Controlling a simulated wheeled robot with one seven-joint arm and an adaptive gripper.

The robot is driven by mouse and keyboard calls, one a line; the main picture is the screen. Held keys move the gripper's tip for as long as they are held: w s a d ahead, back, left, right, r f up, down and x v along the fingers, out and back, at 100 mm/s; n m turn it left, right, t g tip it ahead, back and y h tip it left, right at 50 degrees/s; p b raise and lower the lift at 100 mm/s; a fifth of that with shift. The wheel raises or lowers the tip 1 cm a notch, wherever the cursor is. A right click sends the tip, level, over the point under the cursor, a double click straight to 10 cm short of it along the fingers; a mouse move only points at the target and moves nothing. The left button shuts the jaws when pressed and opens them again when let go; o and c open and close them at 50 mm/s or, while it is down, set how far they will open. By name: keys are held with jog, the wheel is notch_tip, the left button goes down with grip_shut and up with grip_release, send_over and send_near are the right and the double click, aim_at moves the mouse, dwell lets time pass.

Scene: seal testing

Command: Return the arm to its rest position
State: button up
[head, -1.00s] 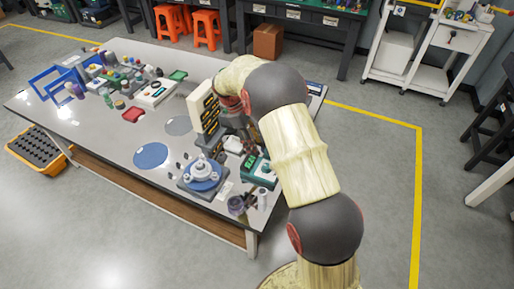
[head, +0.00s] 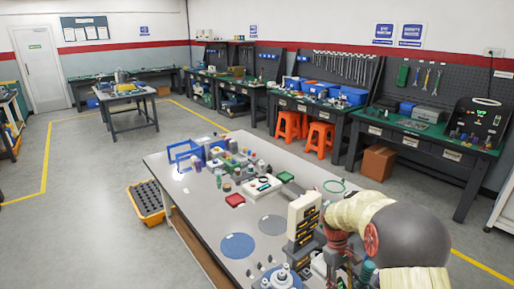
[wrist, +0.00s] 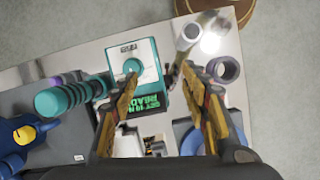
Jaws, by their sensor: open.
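My arm, with a cream sleeve and dark joints, shows at the lower right of the head view, reaching over the near right part of the grey table (head: 190,205). In the wrist view my gripper (wrist: 160,72) is open, with its two yellow-and-black fingers apart and nothing held between them. Below and between the fingers is a teal instrument (wrist: 153,52) with a knob and a lit green display. The gripper's fingers are not clearly visible in the head view. No marked rest position shows.
A white upright unit (head: 303,217) stands close to my arm. A blue disc (head: 237,246), a grey disc (head: 272,225) and a fixture (head: 282,279) are nearby. In the wrist view a teal ribbed cylinder (wrist: 68,98) and a metal tube (wrist: 188,36) flank the instrument.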

jog(key=s+a+r+m+t+y, duration=0.1)
jog(key=s+a+r+t, duration=0.3)
jog(key=s+r, duration=0.8)
jog(key=s+a+r+m+t+y, duration=0.1)
jog(key=s+a+r+m+t, duration=0.3)
jog(key=s+r, duration=0.8)
jog(key=s+a, duration=0.2)
jog(key=s, duration=0.1)
jog(key=shift+r+t, duration=0.4)
jog(key=shift+o, duration=0.6)
jog(key=shift+w, duration=0.1)
